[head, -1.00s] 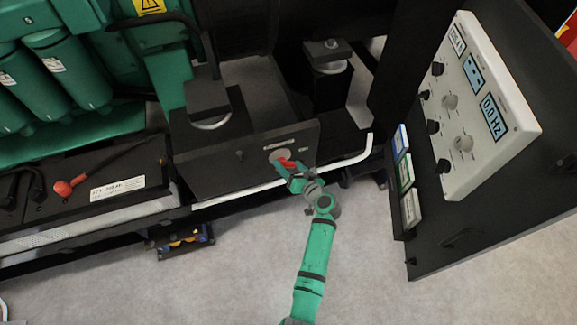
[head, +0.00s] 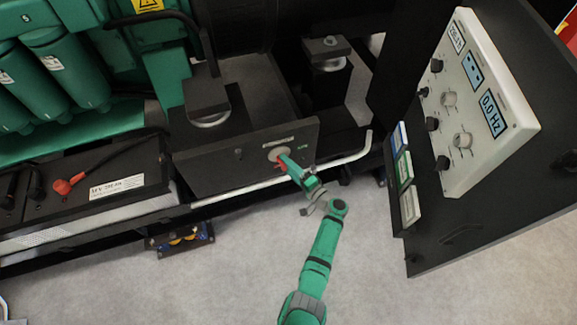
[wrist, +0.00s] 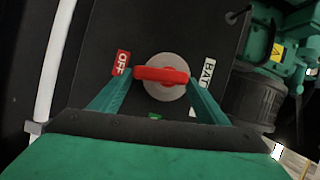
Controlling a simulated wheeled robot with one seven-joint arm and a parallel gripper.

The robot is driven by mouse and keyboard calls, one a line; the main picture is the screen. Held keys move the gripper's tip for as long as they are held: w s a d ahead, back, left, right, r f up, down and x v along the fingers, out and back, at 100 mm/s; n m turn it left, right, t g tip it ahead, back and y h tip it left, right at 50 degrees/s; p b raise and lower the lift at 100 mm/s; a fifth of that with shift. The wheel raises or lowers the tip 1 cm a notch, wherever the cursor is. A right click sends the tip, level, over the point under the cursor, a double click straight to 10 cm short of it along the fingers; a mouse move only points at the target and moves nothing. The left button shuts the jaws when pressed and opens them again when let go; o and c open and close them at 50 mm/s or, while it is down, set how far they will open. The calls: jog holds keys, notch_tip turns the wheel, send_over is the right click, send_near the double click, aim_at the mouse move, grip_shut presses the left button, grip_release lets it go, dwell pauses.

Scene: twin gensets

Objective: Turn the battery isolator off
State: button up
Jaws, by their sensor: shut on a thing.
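The battery isolator is a red handle (wrist: 161,75) on a round grey disc (wrist: 166,91), set in a dark panel (head: 230,165). In the head view the disc (head: 277,154) shows, but the handle is mostly hidden by my gripper (head: 287,163). In the wrist view my gripper (wrist: 162,80) has one finger at each end of the handle and is shut on it. The handle lies across the picture, its left end beside the red OFF label (wrist: 122,63). A small green label (wrist: 155,117) shows below the disc, and a white BAT label (wrist: 207,73) at right.
A white pipe (head: 280,180) runs along the panel's lower edge. A black control cabinet with a pale gauge panel (head: 487,105) stands at right. A battery (head: 100,185) with a red terminal cap sits at left. The grey floor (head: 240,270) in front is clear.

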jog(key=shift+a+f+m+y, duration=0.25)
jog(key=shift+a+m+y, duration=0.1)
jog(key=shift+m, duration=0.35)
jog(key=shift+d, duration=0.1)
jog(key=shift+a, duration=0.2)
jog(key=o, duration=1)
jog(key=shift+d, duration=0.1)
jog(key=shift+o, duration=0.2)
jog(key=shift+d, duration=0.15)
jog(key=shift+s+d, duration=0.1)
jog(key=shift+s, duration=0.05)
jog(key=v, duration=1)
jog(key=shift+s+d, duration=0.2)
jog(key=shift+s, duration=0.05)
